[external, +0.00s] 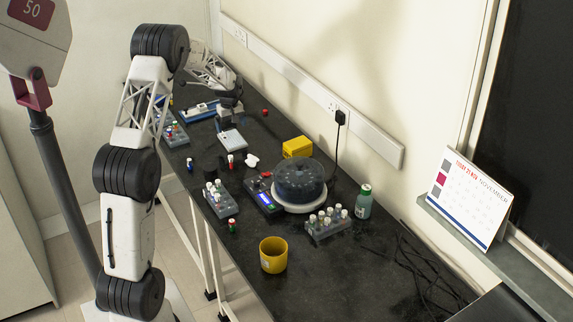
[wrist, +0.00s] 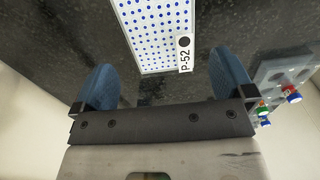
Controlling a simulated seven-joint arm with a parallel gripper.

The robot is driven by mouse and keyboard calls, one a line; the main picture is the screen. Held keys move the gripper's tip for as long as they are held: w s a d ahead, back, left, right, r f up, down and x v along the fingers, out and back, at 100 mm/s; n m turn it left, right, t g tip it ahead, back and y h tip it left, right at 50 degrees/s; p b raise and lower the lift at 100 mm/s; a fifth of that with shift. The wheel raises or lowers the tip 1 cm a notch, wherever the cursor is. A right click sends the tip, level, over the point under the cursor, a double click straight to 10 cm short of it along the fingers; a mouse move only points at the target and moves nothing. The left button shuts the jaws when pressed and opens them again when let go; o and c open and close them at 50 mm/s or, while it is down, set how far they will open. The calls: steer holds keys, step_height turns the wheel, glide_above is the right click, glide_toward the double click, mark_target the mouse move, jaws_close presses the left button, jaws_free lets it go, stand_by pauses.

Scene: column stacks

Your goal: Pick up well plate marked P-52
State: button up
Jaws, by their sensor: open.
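The well plate marked P-52 (wrist: 152,30) is white with rows of blue wells. Its label, with a black dot above it, faces my gripper at the plate's near right corner in the wrist view. My gripper (wrist: 164,80) is open and empty, with one blue finger to each side of the plate's near end. The plate lies ahead of the fingers, and no contact shows. In the external view my gripper (external: 229,103) is over the far part of the bench, close to a white and blue plate (external: 199,111) that appears to be the same one.
A grey tube rack (wrist: 285,72) with colored caps is right of the plate in the wrist view. A centrifuge (external: 299,182), a yellow box (external: 297,147), a yellow cup (external: 273,255) and more racks crowd the middle of the bench. The bench's near right part is mostly clear apart from cables.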

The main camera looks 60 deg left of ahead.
mark_target(237, 139)
steer(key=shift+f, duration=0.4)
steer(key=shift+f, duration=0.1)
steer(key=shift+f, duration=2.5)
steer(key=shift+c, duration=0.2)
steer(key=c, duration=0.6)
step_height(237, 139, up, 10)
